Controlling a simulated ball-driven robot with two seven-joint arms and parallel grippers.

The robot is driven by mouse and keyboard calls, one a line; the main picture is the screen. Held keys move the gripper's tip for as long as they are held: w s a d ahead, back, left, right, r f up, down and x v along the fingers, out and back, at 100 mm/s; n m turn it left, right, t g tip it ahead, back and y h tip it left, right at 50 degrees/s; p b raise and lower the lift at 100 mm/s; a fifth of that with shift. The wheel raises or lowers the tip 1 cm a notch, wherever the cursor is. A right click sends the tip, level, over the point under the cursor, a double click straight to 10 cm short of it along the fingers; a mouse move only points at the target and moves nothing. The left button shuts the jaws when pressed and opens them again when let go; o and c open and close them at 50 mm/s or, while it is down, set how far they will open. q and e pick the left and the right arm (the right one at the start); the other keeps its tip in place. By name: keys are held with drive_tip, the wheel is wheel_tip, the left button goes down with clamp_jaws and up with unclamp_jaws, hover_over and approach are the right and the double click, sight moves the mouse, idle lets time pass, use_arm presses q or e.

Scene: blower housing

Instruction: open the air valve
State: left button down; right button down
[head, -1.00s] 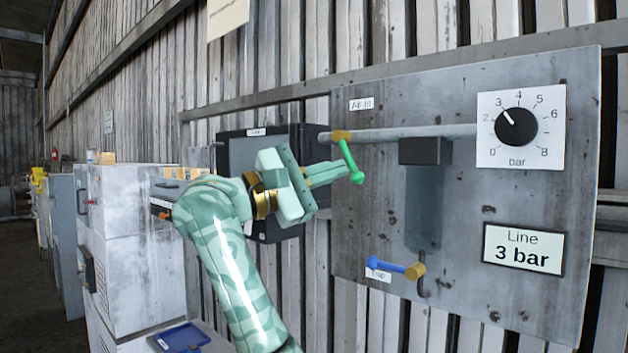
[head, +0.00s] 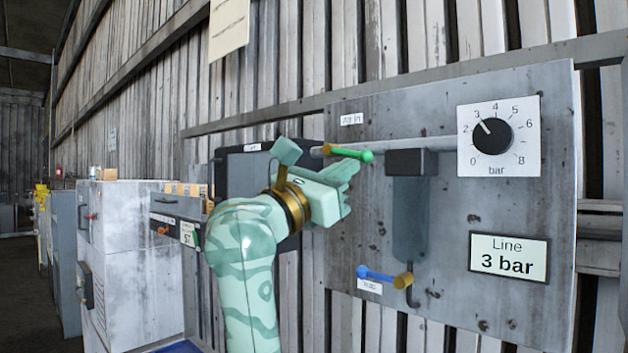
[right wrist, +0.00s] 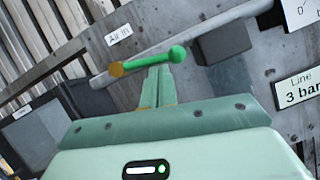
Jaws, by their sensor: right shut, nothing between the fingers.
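The air valve's green lever (head: 350,153) sits on a brass hub at the left end of the grey pipe, below the "Air in" label (head: 352,119). It lies nearly along the pipe, its round knob to the right. It also shows in the right wrist view (right wrist: 150,59). My right gripper (head: 352,168) is shut and empty, its fingertips just below the lever. In the right wrist view its closed fingers (right wrist: 159,76) end at the lever's middle; I cannot tell whether they touch it. My left gripper is not in view.
A blue lever (head: 378,274) is low on the grey panel (head: 450,210). A dial in bar (head: 492,136) points near 3, above a "Line 3 bar" sign (head: 508,257). A dark box (head: 245,165) hangs behind my right arm. White cabinets (head: 140,260) stand left.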

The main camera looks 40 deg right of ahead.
drive_tip(key=shift+s+r, duration=0.25)
drive_tip(key=shift+r, duration=0.1)
idle(0.6)
